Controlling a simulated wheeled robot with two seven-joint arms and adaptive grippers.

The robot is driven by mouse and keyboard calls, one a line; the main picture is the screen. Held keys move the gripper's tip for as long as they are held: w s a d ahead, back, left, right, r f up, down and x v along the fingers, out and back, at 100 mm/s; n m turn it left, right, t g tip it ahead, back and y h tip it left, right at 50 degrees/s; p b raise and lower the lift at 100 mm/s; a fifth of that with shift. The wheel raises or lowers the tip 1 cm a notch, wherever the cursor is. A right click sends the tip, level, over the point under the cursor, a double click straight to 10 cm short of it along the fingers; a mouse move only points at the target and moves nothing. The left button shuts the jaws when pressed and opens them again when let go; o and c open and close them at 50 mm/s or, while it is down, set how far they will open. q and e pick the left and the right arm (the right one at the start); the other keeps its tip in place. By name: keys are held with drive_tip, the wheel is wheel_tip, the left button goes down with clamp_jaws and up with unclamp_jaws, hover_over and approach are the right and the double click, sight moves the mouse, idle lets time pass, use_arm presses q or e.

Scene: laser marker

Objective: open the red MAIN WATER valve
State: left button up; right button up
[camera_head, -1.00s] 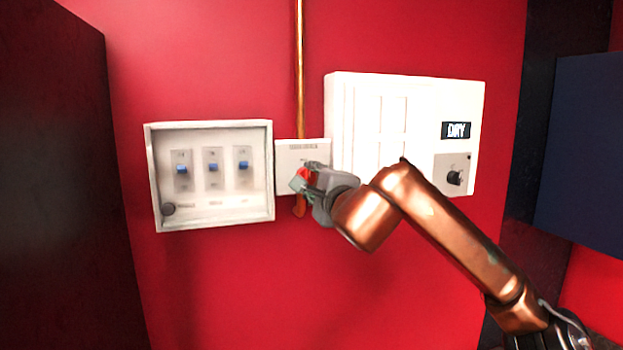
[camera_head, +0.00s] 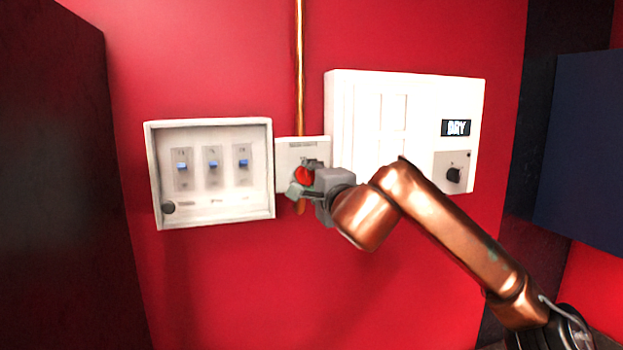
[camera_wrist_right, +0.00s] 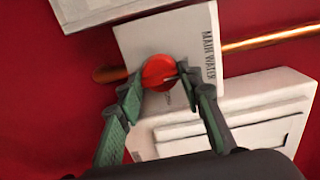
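The red MAIN WATER valve knob (camera_head: 303,176) is on a white plate (camera_head: 290,153) on the red wall, partly hidden by my right gripper (camera_head: 302,178). In the right wrist view the round red knob (camera_wrist_right: 158,72) lies between the two green-grey fingertips of my right gripper (camera_wrist_right: 158,78), one at each side and close against its edges. The fingers look shut on the knob. The plate (camera_wrist_right: 135,45) appears turned on its side there, with MAIN WATER lettering at the right. My left gripper is not in view.
A copper pipe (camera_head: 299,70) runs down to the plate. A white switch box (camera_head: 210,124) with blue switches is at the left. A larger white panel (camera_head: 425,105) with a DRY label and black knob (camera_head: 453,174) is close at the right. A dark blue cabinet (camera_head: 585,150) stands far right.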

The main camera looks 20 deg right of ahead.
drive_tip(key=o, duration=0.4)
drive_tip(key=s, duration=1.2)
drive_tip(key=shift+d, duration=0.2)
